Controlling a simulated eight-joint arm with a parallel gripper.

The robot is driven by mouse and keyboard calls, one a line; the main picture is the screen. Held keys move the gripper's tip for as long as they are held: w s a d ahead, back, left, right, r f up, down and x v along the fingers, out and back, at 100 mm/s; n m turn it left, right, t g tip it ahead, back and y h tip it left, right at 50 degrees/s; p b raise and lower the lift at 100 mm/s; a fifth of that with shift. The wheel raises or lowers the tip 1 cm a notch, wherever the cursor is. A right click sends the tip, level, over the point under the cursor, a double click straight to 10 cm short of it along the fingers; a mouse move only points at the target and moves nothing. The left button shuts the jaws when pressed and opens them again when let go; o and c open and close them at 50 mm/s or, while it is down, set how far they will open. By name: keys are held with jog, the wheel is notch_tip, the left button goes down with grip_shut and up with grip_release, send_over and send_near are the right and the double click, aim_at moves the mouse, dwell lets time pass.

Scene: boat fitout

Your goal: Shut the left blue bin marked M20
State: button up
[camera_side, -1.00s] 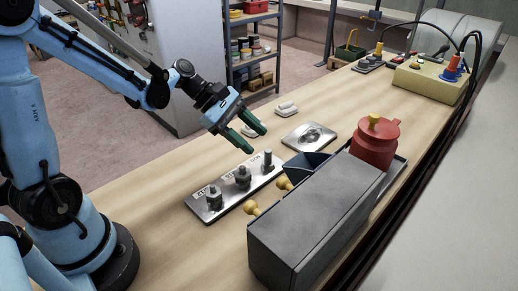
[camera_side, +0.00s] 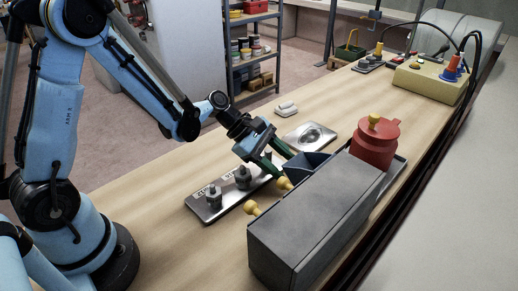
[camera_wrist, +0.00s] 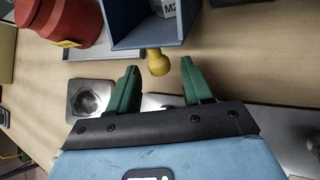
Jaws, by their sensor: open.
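The blue bin (camera_side: 309,162) stands pulled out of the grey cabinet (camera_side: 318,210), its open top showing. In the wrist view the bin (camera_wrist: 128,38) fills the top middle, with a white label inside reading "M2", the rest cut off. Its yellow knob (camera_wrist: 157,62) faces my gripper; the knob also shows in the side view (camera_side: 284,183). My gripper (camera_side: 282,165) is open at the bin's front. In the wrist view the green fingers (camera_wrist: 160,68) stand apart on either side of the knob, with gaps; I cannot tell their depth.
A second yellow knob (camera_side: 251,208) sits on the cabinet's nearer front. A metal plate (camera_side: 207,212) with bolts and nuts lies beside the cabinet, below my gripper. A red canister (camera_side: 374,145) stands behind the cabinet. A dished metal plate (camera_side: 310,136) lies behind my gripper.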

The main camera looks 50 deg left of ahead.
aim_at(298, 165)
jog(key=shift+c, duration=0.5)
grip_shut()
jog(key=shift+d+r, duration=0.1)
jog(key=shift+r, duration=0.1)
jog(key=shift+s+d+r+m+y, duration=0.15)
jog(key=shift+d+r+y, duration=0.2)
jog(key=shift+r+y, duration=0.25)
jog(key=shift+d+r+m+y, duration=0.15)
jog(key=shift+d+r+y, duration=0.25)
jog(key=shift+y, duration=0.3)
jog(key=shift+d+r+m+y, duration=0.3)
jog(key=shift+d+r+y, duration=0.75)
jog(key=shift+y, duration=0.25)
jog(key=shift+d+r+m+y, duration=0.15)
jog(key=shift+d+r+y, duration=0.2)
jog(key=shift+d+y, duration=0.3)
jog(key=shift+d+r+m+y, duration=0.15)
jog(key=shift+d+r+y, duration=0.2)
jog(key=shift+d+y, duration=0.25)
jog(key=shift+d+r, duration=0.2)
jog(key=shift+d, duration=0.55)
